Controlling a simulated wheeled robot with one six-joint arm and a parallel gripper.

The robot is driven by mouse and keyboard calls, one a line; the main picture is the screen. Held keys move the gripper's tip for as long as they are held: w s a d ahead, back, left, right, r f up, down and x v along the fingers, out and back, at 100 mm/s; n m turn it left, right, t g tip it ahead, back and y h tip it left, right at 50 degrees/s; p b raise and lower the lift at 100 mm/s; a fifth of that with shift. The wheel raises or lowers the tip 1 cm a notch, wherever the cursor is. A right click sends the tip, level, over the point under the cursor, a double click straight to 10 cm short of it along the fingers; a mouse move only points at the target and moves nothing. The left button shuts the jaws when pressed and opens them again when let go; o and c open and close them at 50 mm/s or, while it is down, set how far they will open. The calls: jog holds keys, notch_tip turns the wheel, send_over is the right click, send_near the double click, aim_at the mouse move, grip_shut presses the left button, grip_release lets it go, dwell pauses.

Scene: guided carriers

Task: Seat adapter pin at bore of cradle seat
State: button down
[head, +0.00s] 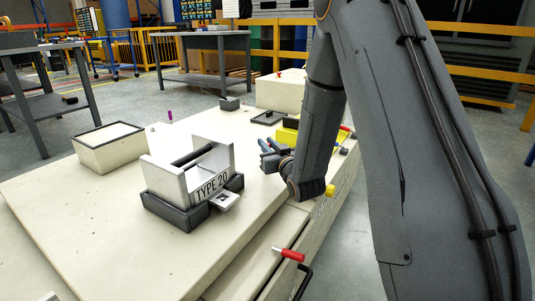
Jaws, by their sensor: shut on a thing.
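The cradle (165,181) is a pale block with two raised side walls and a dark bar lying between them. Its front face reads TYPE 20, and it sits in a dark grey base (178,217) on the pale bench top. A small light plate with a dark hole (224,200) juts from its right front; I cannot tell if this is the bore. My gripper (268,153) is right of the cradle and apart from it, above the bench. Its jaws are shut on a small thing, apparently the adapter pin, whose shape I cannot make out.
An open pale box (108,149) stands left of the cradle. A purple peg (169,115) stands behind it. A grey block (229,103), a dark tray (268,117) and a yellow block (287,138) lie farther back. A red-handled piece (289,254) is at the near edge.

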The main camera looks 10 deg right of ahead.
notch_tip(320, 180, up, 10)
jog(key=p, duration=0.4)
dwell(0.6)
